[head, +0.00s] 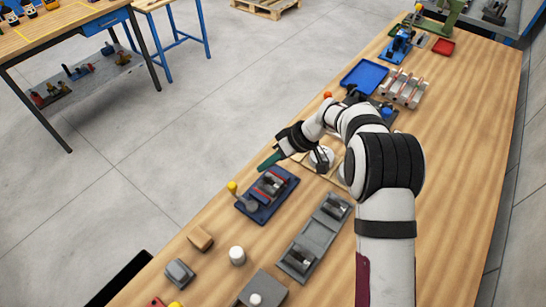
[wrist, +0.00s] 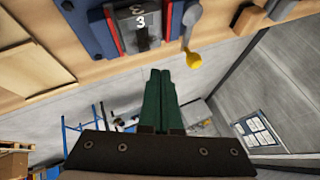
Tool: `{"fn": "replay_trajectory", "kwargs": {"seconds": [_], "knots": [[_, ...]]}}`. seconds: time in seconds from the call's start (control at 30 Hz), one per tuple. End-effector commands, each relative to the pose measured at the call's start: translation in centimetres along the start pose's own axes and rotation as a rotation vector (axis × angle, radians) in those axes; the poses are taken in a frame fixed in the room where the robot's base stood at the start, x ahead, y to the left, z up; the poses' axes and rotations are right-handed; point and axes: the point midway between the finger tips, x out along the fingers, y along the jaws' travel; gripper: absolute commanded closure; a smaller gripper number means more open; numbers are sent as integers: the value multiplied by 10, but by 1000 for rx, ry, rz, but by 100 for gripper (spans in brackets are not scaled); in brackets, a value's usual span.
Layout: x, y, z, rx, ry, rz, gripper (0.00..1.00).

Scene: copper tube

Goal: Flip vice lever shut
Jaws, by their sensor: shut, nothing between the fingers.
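The vice (head: 272,184) is a grey block with red parts on a dark blue base, on the wooden bench. It shows upside down at the top of the wrist view (wrist: 140,25), marked with a 3. Its lever is grey with a yellow knob (head: 232,187) at the vice's left end; the knob also shows in the wrist view (wrist: 194,59), right of my fingertips. My gripper (head: 266,163) has green fingers, pressed together and empty. The fingers (wrist: 160,74) are apart from the knob, near the vice's far side. Whether they touch the base is unclear.
A grey fixture (head: 314,238) lies right of the vice. A wooden block (head: 200,238), a grey block (head: 179,272) and a white cylinder (head: 237,255) stand nearer. A blue tray (head: 364,76) lies farther along the bench. Open floor lies beyond the bench's left edge.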

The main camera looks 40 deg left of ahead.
Motion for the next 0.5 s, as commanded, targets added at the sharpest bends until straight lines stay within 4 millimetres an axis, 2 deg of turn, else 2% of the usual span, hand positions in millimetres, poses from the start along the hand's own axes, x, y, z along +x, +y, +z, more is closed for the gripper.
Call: {"fn": "replay_trajectory", "kwargs": {"seconds": [0.17,0.3,0.5], "knots": [[38,0,1,1,-3,-1,100],[46,-23,0,0,-1,0,100],[53,-35,0,2,-1,1,100]]}}
